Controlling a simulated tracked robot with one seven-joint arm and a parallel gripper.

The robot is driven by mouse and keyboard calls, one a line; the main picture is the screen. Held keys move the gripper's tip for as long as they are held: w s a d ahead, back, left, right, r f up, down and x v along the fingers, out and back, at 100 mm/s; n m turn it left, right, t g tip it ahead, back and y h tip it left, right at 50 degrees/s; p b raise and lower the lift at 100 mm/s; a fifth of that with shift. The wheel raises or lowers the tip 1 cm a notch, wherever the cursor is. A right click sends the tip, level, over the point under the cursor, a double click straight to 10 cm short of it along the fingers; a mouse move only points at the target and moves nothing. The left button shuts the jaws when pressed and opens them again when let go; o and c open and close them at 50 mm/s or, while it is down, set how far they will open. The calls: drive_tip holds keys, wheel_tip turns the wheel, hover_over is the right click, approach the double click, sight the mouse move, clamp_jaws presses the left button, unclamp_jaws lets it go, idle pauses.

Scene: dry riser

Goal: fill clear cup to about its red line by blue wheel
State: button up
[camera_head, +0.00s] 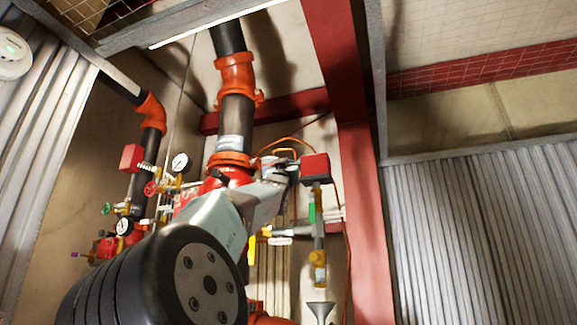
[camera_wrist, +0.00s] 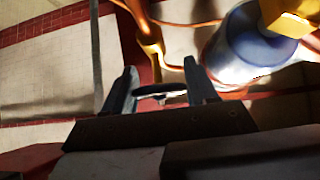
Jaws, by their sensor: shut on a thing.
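My gripper (camera_head: 290,168) reaches up to the pipework beside the thick vertical pipe in the head view. In the wrist view its two fingers (camera_wrist: 163,80) are apart and shut on a thin, dark, curved, wheel-like thing (camera_wrist: 160,95). It sits at the end of a yellow-orange fitting (camera_wrist: 152,50). Its colour is too dark to tell whether it is the blue wheel. I cannot make out the clear cup or its red line in either view.
A red box (camera_head: 315,168) stands just right of my gripper, above a vertical branch ending in an orange fitting (camera_head: 319,268). A grey funnel (camera_head: 321,309) is below it. A red post (camera_head: 365,200) stands to the right. Gauges and small wheels (camera_head: 150,188) crowd the left.

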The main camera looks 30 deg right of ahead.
drive_tip(key=o, duration=0.7)
drive_tip(key=shift+v, duration=3.75)
drive_tip(key=shift+w, duration=0.1)
